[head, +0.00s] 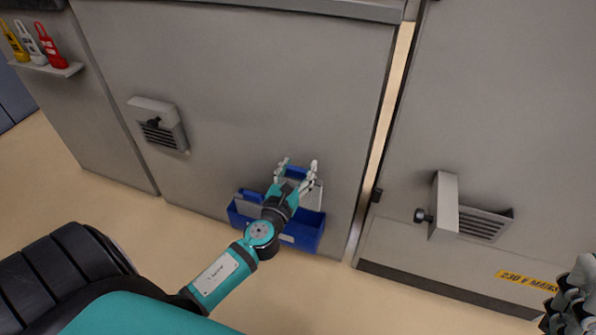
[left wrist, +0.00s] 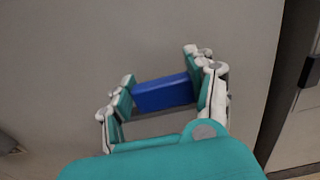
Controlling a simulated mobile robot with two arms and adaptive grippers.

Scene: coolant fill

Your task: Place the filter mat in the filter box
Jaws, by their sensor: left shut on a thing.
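My left gripper (head: 297,170) is in front of the grey cabinet panel, just above a blue open box (head: 308,234). It is shut on a blue piece (head: 295,173), which also shows as a plain blue bar between the fingers (left wrist: 163,93) in the left wrist view. I cannot tell whether this piece is part of the blue box. Pale grey flat pieces (head: 316,196) stand up out of the box; my wrist hides its middle. A louvred housing (head: 160,124) is on the panel at left, another (head: 463,210) at right. My right gripper (head: 571,300) is partly in view at the lower right; its opening is unclear.
A yellow label (head: 527,281) is on the right cabinet's base. A narrow gap (head: 390,100) separates the cabinets. The beige floor (head: 150,215) is clear left of the blue box.

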